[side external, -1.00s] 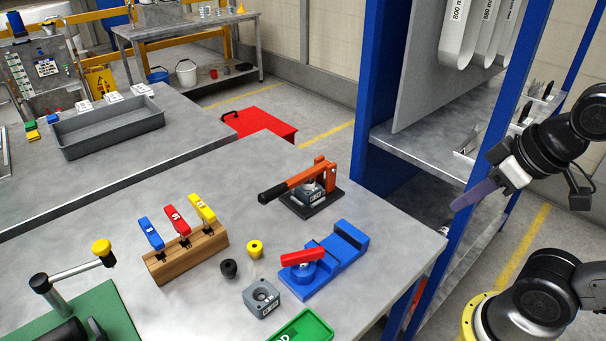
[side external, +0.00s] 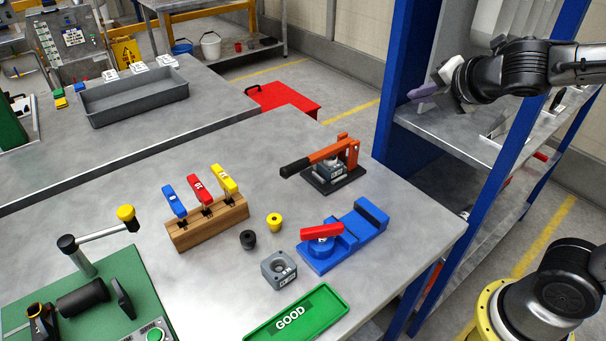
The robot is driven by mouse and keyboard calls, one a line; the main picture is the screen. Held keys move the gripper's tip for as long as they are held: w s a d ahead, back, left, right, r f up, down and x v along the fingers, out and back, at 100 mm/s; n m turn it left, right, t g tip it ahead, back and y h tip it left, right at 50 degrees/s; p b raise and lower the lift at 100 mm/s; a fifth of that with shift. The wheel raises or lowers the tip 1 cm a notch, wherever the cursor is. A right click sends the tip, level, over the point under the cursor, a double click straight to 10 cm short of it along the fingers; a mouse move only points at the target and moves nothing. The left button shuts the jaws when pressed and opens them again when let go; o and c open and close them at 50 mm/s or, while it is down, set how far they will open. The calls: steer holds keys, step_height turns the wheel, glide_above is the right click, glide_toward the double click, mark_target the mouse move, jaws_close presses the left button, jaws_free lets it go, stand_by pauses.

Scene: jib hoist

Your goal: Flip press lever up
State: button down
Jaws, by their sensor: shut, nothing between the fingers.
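The press (side external: 337,168) stands on a dark base plate on the grey workbench, right of centre. Its orange lever (side external: 322,156) with a black grip (side external: 294,169) points left and slants slightly down. A grey block sits under the lever. My gripper (side external: 416,99) is at the upper right, in front of the shelf rack, well above and to the right of the press. It is shut and empty, with its purple-grey fingers pointing left. It does not touch the lever.
A blue fixture with a red handle (side external: 322,232) stands in front of the press. A wooden block (side external: 207,222) with blue, red and yellow levers is to the left. The blue rack post (side external: 408,85) rises close to my gripper.

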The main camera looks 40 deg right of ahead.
steer(key=w+a+f+n+y, duration=0.2)
steer(key=w+a+f+n, duration=0.45)
steer(key=n, duration=0.35)
steer(key=n+g+y, duration=0.1)
steer(key=n+y, duration=0.1)
steer(key=n, duration=0.2)
glide_toward(318, 156)
steer(key=a+r, duration=0.1)
steer(key=a, duration=0.2)
steer(key=s+a+f+n+g, duration=0.1)
steer(key=a+f, duration=0.2)
steer(key=f, duration=0.2)
steer(key=shift+s+f, duration=0.35)
steer(key=x, duration=0.9)
steer(key=shift+w+f, duration=0.1)
steer(key=shift+w, duration=0.25)
steer(key=shift+w+d+r, duration=0.1)
steer(key=shift+r, duration=0.7)
steer(key=shift+w+r, duration=0.15)
steer(key=shift+r, duration=0.65)
